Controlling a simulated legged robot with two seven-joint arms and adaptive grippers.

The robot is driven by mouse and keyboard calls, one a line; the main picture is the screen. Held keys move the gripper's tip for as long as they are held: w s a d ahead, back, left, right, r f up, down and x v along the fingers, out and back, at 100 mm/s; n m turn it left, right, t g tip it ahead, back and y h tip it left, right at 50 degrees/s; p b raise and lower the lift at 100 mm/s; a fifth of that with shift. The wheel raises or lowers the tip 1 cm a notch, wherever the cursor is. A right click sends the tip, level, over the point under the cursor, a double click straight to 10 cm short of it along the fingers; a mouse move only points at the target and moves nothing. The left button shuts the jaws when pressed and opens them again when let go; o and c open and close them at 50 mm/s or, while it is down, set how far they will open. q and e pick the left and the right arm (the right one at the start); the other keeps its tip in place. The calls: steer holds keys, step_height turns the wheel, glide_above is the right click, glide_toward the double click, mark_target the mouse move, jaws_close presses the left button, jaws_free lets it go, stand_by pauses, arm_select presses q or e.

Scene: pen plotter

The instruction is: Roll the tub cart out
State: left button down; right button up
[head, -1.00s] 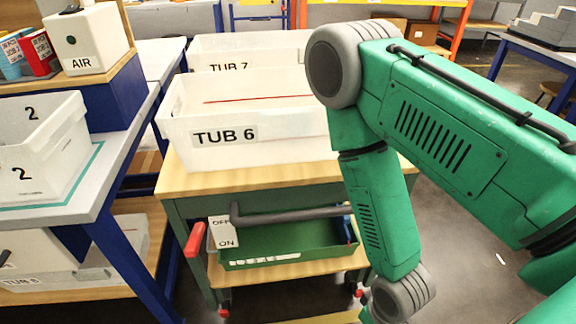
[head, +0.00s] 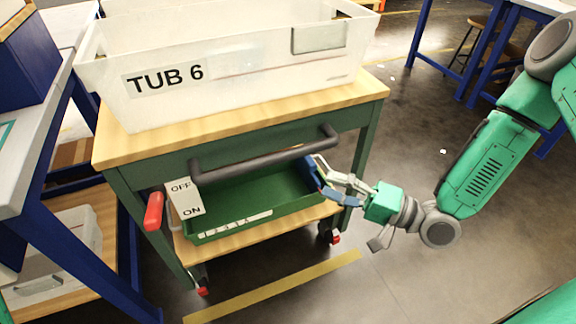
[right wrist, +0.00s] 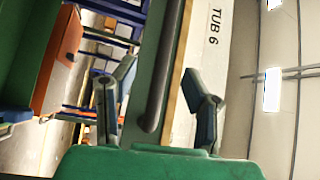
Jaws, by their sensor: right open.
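The tub cart has a green frame (head: 128,196) and a wooden top (head: 240,118), with a dark grey handle bar (head: 265,154) across its near side. The bar also shows in the right wrist view (right wrist: 166,65). The white tub labelled TUB 6 (head: 240,70) sits on top. A red lever (head: 153,210) is at the left, beside a white OFF/ON plate (head: 186,197). My right gripper (head: 328,180) is open near the handle's right end. In the right wrist view the bar runs between its spread fingers (right wrist: 158,80); I see no grip. My left gripper is out of view.
A green tray (head: 215,226) sits on the cart's lower shelf. A blue-legged bench (head: 85,262) stands close on the left. A yellow line (head: 272,287) marks the floor in front of the cart.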

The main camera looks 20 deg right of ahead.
mark_target(277, 162)
steer(key=b+x, duration=0.1)
steer(key=x, duration=0.3)
steer(key=b+x, duration=0.1)
steer(key=x, duration=0.3)
steer(key=r+b+x, duration=0.1)
steer(key=x, duration=0.3)
steer(key=shift+w, duration=0.1)
steer(key=shift+w+a+r, duration=0.1)
steer(key=shift+w+a, duration=0.1)
steer(key=shift+w, duration=0.2)
jaws_close()
